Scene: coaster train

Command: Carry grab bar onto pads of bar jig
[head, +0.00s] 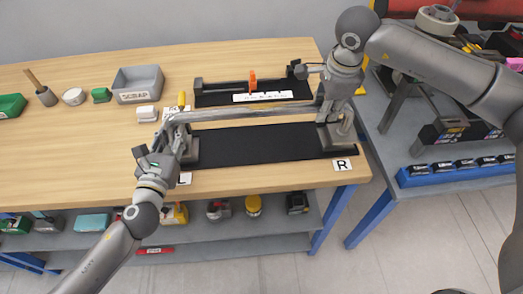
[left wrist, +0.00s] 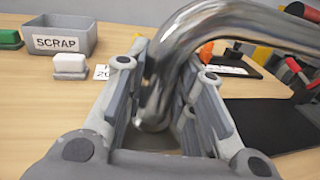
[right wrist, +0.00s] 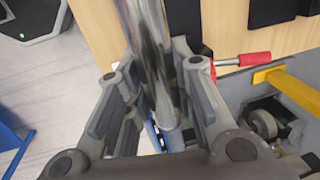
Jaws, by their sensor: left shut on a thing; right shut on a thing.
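The grab bar (head: 245,111) is a shiny metal tube spanning both my grippers above the bar jig. My left gripper (head: 178,132) is shut on its left end; in the left wrist view the bent end of the bar (left wrist: 195,45) passes down between the fingers. My right gripper (head: 333,98) is shut on its right end; in the right wrist view the bar (right wrist: 150,60) lies between the fingers. The bar jig (head: 255,147) is a black base with grey blocks at its left and right (head: 337,138) ends. The bar's contact with the pads is hidden by my grippers.
Signs L (head: 184,178) and R (head: 342,164) lie at the jig's front corners. Behind it sits another black fixture (head: 290,88) with an orange clamp (head: 252,80). A grey SCRAP bin (head: 138,84) stands back left. The wooden table (head: 70,150) is clear at left.

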